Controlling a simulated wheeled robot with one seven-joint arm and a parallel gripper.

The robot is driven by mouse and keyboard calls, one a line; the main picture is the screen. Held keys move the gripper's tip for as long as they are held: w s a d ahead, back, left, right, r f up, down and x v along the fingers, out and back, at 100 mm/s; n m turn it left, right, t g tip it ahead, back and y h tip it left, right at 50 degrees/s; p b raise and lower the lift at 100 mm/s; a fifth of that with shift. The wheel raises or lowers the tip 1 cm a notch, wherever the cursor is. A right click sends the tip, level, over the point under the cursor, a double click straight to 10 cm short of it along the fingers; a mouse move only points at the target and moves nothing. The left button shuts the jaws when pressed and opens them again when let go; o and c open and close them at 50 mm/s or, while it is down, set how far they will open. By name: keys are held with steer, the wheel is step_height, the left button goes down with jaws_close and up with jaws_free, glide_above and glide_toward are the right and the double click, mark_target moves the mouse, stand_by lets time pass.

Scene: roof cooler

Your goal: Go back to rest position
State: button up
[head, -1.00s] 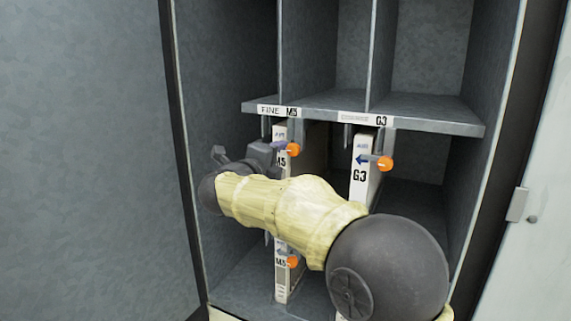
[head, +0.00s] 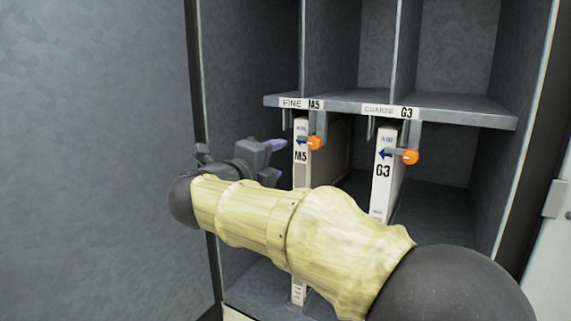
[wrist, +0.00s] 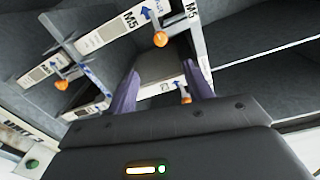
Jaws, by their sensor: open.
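My gripper (head: 270,158) is at the left side of the open cabinet, in front of and left of the upper M5 filter (head: 301,170). In the wrist view my gripper (wrist: 163,92) shows two purple fingers spread apart with nothing held between them. My pale yellow arm crosses the lower middle of the head view and hides much of the lower cabinet.
A G3 filter (head: 382,185) stands right of the M5 filter. Orange knobs (head: 314,143) sit at the filters' front edges. A labelled shelf (head: 450,108) runs above them. A grey wall (head: 90,150) is at left, with free room before it.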

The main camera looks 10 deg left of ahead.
steer(key=w+d+f+n+g+y, duration=0.15)
steer(key=d+f+n+y, duration=0.3)
steer(key=f+n, duration=0.45)
steer(key=w+d+f+n+g+y, duration=0.1)
steer(key=w+d+f+n+y, duration=0.1)
steer(key=d+f+n+y, duration=0.5)
steer(key=s+d+f+n+g+h, duration=0.2)
steer(key=s+d+f+n+g, duration=0.2)
steer(key=s+d+f, duration=0.4)
steer(key=s+d+f+n+g+h, duration=0.3)
steer(key=s+d+f+g, duration=0.4)
steer(key=s+f, duration=0.8)
steer(key=shift+d+f+n+h+b, duration=0.15)
steer(key=shift+d+n+h+b, duration=0.2)
steer(key=shift+d+n, duration=0.25)
steer(key=shift+d+g, duration=0.1)
steer(key=shift+g, duration=0.15)
steer(key=c, duration=0.3)
